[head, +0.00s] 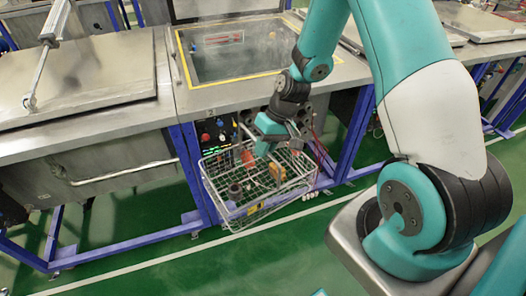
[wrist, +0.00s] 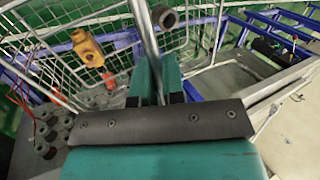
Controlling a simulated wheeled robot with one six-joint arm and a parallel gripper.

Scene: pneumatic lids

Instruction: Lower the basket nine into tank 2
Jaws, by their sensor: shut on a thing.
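The wire basket (head: 243,208) hangs in front of the tanks, above the green floor and below the height of the tank rims. It also shows in the wrist view (wrist: 50,30). My gripper (head: 270,146) is shut on the basket's handle bar; the bar runs up between the fingers in the wrist view (wrist: 157,82). The open tank (head: 235,50), with a yellow-edged opening, lies behind the basket.
A closed metal lid (head: 75,75) with a pneumatic cylinder (head: 48,45) covers the tank at left. Another lid (head: 480,20) lies at right. A control panel (head: 212,138) and blue frame legs (head: 190,165) stand close behind the basket. The green floor (head: 290,250) in front is clear.

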